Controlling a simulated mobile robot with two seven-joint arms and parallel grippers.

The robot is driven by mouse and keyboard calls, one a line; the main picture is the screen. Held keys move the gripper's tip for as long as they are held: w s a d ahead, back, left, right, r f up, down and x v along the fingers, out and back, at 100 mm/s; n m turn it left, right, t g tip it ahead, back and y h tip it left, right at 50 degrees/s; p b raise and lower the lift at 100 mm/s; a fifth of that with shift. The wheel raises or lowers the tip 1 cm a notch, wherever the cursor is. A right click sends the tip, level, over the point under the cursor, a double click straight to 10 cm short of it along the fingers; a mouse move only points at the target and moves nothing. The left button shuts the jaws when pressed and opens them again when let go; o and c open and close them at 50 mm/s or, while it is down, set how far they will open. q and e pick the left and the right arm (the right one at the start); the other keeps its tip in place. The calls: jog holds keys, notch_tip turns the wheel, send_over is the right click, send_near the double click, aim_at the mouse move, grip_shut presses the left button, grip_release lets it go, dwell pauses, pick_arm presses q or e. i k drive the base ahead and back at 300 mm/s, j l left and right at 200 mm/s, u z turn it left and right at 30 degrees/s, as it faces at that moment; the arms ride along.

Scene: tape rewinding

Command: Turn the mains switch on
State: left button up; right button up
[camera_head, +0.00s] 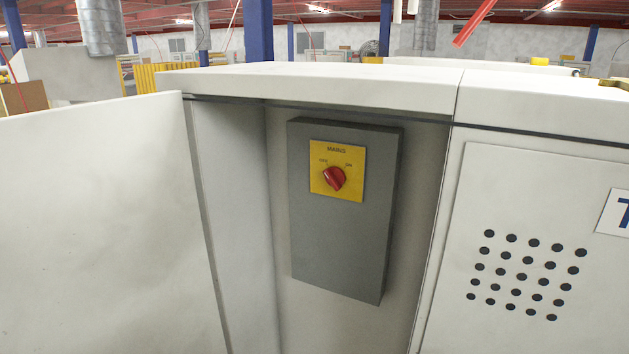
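The mains switch is a red rotary knob (334,179) on a yellow plate (350,191) labelled MAINS, with OFF at upper left and ON at upper right. The knob's raised grip looks slanted, with one end toward the OFF side; its exact pointing is hard to tell at this size. The plate is fixed to the upper part of a grey box (340,240) inside a recess of a white cabinet (330,87). Neither of my grippers shows in the head view, and nothing covers the switch.
A white panel (95,230), apparently an open door, stands left of the recess. Right of it is a closed panel (530,200) with several round holes. The cabinet's top overhangs the recess. The space before the grey box is clear.

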aim_at(335, 177)
jog(key=j+z, duration=0.25)
jog(key=j, duration=1.25)
